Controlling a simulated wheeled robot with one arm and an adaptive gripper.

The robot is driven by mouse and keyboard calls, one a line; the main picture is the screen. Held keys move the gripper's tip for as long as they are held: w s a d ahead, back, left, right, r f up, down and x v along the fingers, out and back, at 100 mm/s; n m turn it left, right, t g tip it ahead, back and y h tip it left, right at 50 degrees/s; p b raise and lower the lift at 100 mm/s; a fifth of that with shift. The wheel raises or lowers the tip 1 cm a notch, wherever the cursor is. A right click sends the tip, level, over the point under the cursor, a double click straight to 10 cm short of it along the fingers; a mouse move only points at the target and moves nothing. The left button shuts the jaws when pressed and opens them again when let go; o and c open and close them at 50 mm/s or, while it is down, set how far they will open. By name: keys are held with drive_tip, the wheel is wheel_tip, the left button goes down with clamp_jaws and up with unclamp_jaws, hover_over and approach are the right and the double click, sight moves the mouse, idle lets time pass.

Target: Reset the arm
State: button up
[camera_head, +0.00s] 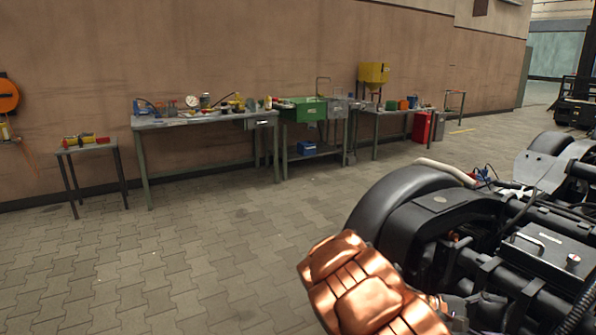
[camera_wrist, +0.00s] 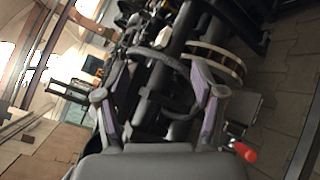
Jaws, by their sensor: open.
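My gripper (camera_wrist: 160,78) shows in the wrist view with its two fingers spread wide apart. It is open and nothing is held between the fingers. Dark pipes and bars of the bogie lie behind the fingers, and I cannot tell how close they are. In the head view the black bogie (camera_head: 435,215) fills the lower right, with a rounded wheel cover and a boxy dark unit on top. I cannot make out my gripper clearly in the head view.
A long workbench (camera_head: 160,124) with tools stands along the brown wall. A small table (camera_head: 70,150), a green bin (camera_head: 303,110), a yellow hopper (camera_head: 374,73) and a red cabinet (camera_head: 421,127) stand there too. The paved floor (camera_head: 170,240) at left is clear.

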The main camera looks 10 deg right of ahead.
drive_tip(key=s+a+r+m+y+p, duration=0.4)
drive_tip(key=s+a+r+y+p, duration=0.3)
drive_tip(key=s+a+r+p, duration=0.55)
drive_tip(key=s+a+r+n+t+y+p, duration=0.1)
drive_tip(key=s+a+r+t+y+p, duration=0.1)
drive_tip(key=a+r+y+p, duration=0.2)
drive_tip(key=s+a+r+t+y+p, duration=0.3)
drive_tip(key=a+r+p, duration=0.6)
drive_tip(key=a, duration=0.9)
wheel_tip(320, 180, up, 3)
drive_tip(key=shift+s+a+f+n+y+p, duration=0.15)
drive_tip(key=shift+s+a+n+y+p, duration=0.2)
drive_tip(key=shift+y, duration=0.65)
drive_tip(key=shift+w+d, duration=0.15)
